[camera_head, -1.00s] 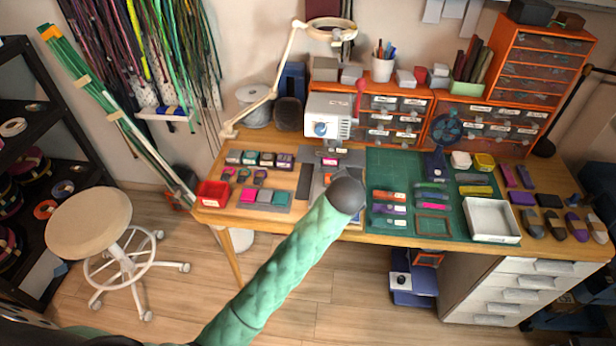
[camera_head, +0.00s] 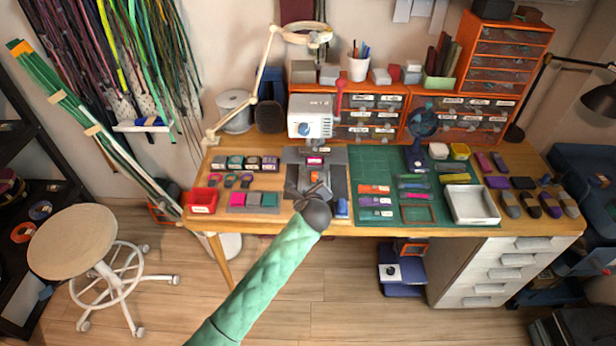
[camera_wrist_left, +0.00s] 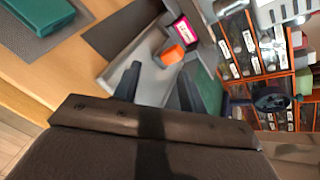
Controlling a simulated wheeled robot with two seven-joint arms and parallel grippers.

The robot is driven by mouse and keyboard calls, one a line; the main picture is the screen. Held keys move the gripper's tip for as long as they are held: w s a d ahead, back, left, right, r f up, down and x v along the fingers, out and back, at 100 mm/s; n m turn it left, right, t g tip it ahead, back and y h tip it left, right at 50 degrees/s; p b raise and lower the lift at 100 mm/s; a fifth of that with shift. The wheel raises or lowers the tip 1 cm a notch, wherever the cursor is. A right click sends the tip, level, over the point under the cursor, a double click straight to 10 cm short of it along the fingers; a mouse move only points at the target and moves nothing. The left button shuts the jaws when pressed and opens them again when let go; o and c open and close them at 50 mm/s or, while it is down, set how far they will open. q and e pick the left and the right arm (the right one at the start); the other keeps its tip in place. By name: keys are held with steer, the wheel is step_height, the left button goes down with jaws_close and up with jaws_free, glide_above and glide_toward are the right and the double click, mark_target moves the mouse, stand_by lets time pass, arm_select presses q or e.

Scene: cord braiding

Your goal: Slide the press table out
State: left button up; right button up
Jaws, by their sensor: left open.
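The white press (camera_head: 310,118) stands at the back middle of the wooden table. Under it is the pale grey press table (camera_head: 304,176), with an orange block (camera_head: 314,175) and a pink label (camera_head: 315,160) over it. My left gripper (camera_head: 312,190) is at the front of the press table and partly hides it. In the left wrist view, its dark fingers (camera_wrist_left: 158,88) are spread apart with nothing between them, over the near part of the pale grey press table (camera_wrist_left: 150,72). I cannot tell whether they touch it. My right gripper is out of view.
A green cutting mat (camera_head: 375,160) with colored pieces lies right of the press, with a white tray (camera_head: 470,222) at its front right. A red bin (camera_head: 203,201) and small pieces lie left. Orange drawers (camera_head: 375,97) stand behind. A stool (camera_head: 72,240) is at lower left.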

mark_target(314, 177)
arm_select(q)
steer(key=shift+w+r+m, duration=0.1)
steer(key=shift+m, duration=0.7)
steer(key=m, duration=0.2)
steer(key=r+m+t, duration=0.1)
steer(key=m, duration=0.1)
steer(key=shift+w+d, duration=0.25)
steer(key=shift+d, duration=0.05)
steer(key=m, duration=0.2)
steer(key=shift+d+m+h, duration=0.1)
steer(key=shift+m+h, duration=0.2)
steer(key=p+x, duration=0.1)
steer(key=x, duration=0.5)
steer(key=shift+w+r, duration=0.1)
steer(key=shift+p+x, duration=0.4)
steer(key=shift+x, duration=0.35)
steer(key=shift+w, duration=0.1)
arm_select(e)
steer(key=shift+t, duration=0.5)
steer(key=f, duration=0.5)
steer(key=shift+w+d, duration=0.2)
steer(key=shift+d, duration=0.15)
